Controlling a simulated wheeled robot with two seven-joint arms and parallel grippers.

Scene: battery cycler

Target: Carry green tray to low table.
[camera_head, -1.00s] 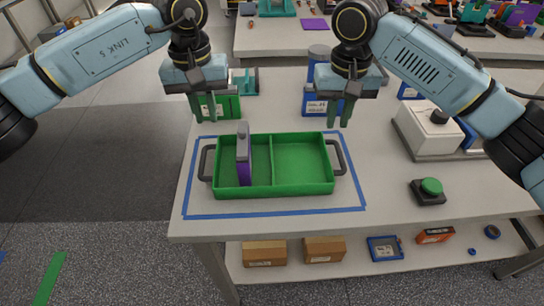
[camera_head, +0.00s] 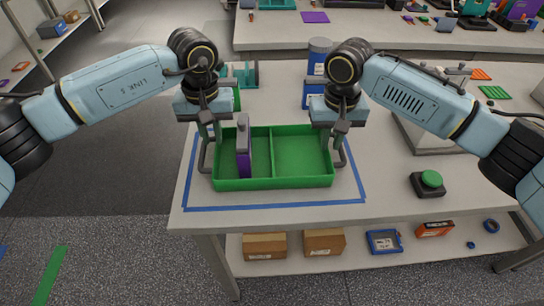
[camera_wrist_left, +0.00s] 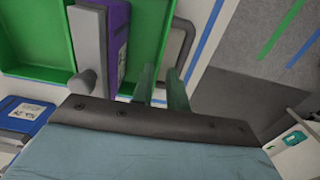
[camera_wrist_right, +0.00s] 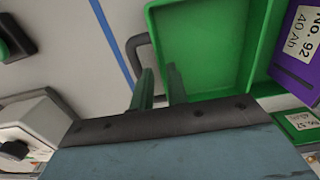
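The green tray (camera_head: 302,183) sits inside a blue tape outline on the grey bench. It has a divider, grey handles at both ends and a purple battery cell (camera_head: 244,162) upright in its left compartment. My left gripper (camera_head: 211,133) is at the left handle (camera_head: 204,160), with its fingers apart. In the left wrist view the handle (camera_wrist_left: 188,38) lies just beyond the fingers. My right gripper (camera_head: 340,136) is at the right handle (camera_head: 345,160), also with fingers apart. In the right wrist view the handle (camera_wrist_right: 130,48) lies by the fingertips. I cannot identify the low table.
A green push button (camera_head: 431,179) stands right of the tray. A blue container (camera_head: 317,62) stands behind it. Cardboard boxes (camera_head: 265,246) and a blue bin (camera_head: 384,242) lie on the shelf below. Open floor (camera_head: 110,155) lies to the left.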

